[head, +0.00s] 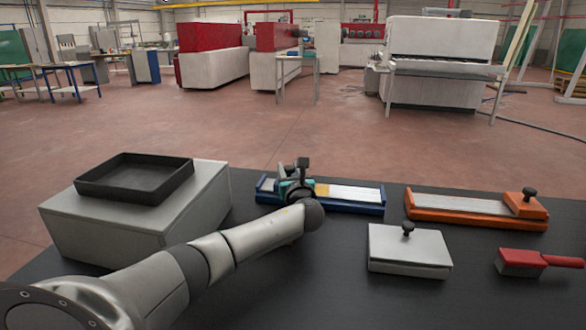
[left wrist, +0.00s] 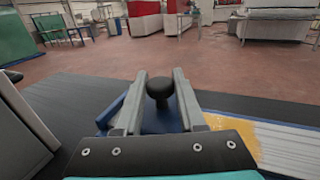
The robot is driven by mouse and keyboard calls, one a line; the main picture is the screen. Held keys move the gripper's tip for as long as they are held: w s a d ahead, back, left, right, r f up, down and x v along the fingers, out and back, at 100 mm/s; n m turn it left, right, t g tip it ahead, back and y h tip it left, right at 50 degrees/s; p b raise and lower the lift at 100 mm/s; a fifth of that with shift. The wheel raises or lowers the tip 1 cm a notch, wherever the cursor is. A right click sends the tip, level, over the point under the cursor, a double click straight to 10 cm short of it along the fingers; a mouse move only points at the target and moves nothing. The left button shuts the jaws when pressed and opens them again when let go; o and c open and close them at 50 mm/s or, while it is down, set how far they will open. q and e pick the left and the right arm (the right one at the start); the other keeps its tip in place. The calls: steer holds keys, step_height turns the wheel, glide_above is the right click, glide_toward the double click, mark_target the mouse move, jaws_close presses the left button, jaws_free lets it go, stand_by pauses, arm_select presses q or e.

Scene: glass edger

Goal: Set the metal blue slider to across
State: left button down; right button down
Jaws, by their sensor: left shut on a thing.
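The metal blue slider (head: 355,197) lies on the black table, a long blue base with a metal track and a yellow patch (head: 322,190). Its near part also shows in the left wrist view (left wrist: 285,145). Its carriage is at the left end, mostly hidden behind my left gripper (head: 292,175). In the left wrist view, the black knob (left wrist: 160,90) stands upright between the two fingers of my left gripper (left wrist: 160,75), which is shut on it. My right gripper is not in view.
An orange slider (head: 460,207) with its block at the right end lies to the right. In front are a white lidded box (head: 408,252) and a red-handled tool (head: 522,262). A grey box (head: 135,225) bearing a black tray (head: 135,188) stands left, close to my arm.

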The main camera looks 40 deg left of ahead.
arm_select(q)
steer(key=s+a, duration=0.1)
steer(key=a+p, duration=0.1)
steer(key=a, duration=0.1)
steer(key=shift+s, duration=0.4)
steer(key=shift+s+a, duration=0.1)
steer(key=shift+a, duration=0.2)
steer(key=c, duration=0.5)
jaws_free()
steer(key=shift+s+d, duration=0.15)
steer(key=shift+d, duration=0.2)
steer(key=p+v, duration=0.4)
steer(key=v, duration=1)
steer(key=shift+s+d, duration=0.2)
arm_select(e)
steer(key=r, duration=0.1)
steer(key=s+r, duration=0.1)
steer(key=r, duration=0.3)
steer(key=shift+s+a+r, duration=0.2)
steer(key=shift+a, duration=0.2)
